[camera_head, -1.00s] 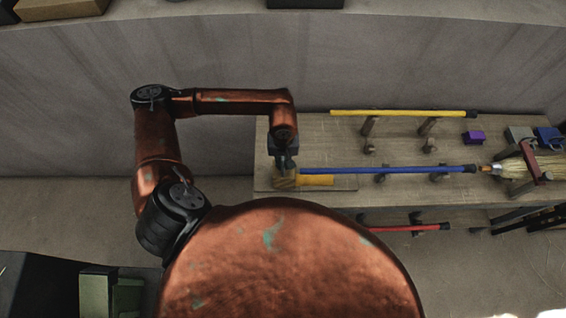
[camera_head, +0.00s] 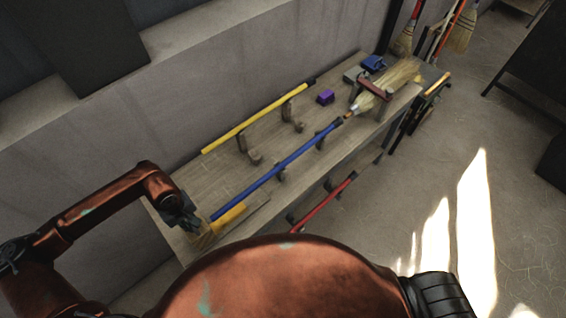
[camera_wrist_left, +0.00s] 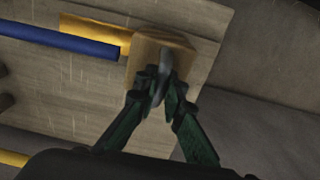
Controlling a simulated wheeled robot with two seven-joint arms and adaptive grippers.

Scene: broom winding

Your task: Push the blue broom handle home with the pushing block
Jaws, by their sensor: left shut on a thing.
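The blue broom handle (camera_head: 265,178) lies across wooden supports on the workbench, its dark far tip close to the socket of the straw broom head (camera_head: 398,78). I cannot tell how deep the tip sits. The wooden pushing block (camera_head: 203,241) is at the handle's near end. It also shows in the left wrist view (camera_wrist_left: 146,52), with the blue handle's end (camera_wrist_left: 108,50) against or very near its side. My left gripper (camera_head: 188,222) is shut on the block; its fingers (camera_wrist_left: 160,88) cover part of it. My right gripper is not in view.
A yellow bar (camera_head: 231,214) lies beside the block. A reddish clamp (camera_head: 371,88) crosses the broom head. A purple block (camera_head: 326,97) stands nearby. A red handle (camera_head: 330,198) hangs below the bench's front.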

